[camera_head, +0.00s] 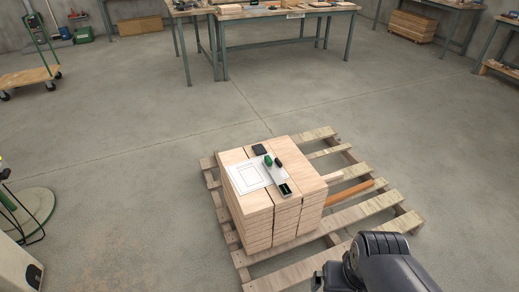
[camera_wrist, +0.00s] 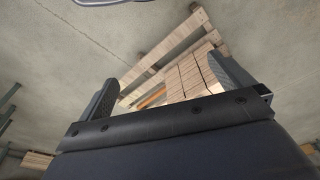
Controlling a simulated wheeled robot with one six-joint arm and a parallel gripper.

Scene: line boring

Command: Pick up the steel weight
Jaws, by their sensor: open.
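I cannot single out the steel weight with certainty. A stack of light boards (camera_head: 262,222) stands on the pallet, with several small things on top. Among them are a pale silvery strip (camera_head: 277,177) with dark and green parts on it, and a small flat black piece (camera_head: 260,149). These are too small to identify surely. In the wrist view, my gripper (camera_wrist: 165,88) is open, its two dark fingers wide apart with nothing between them. The board stack (camera_wrist: 188,78) shows beyond the fingers, at a distance. In the head view only my dark arm shows, right of the stack.
A white printed sheet (camera_head: 250,176) lies on the stack. The wooden pallet (camera_head: 378,212) extends right of it, bearing an orange-brown bar (camera_head: 349,192). Workbenches (camera_head: 285,12) stand at the back, a wheeled cart (camera_head: 30,77) at the left. The concrete floor between is clear.

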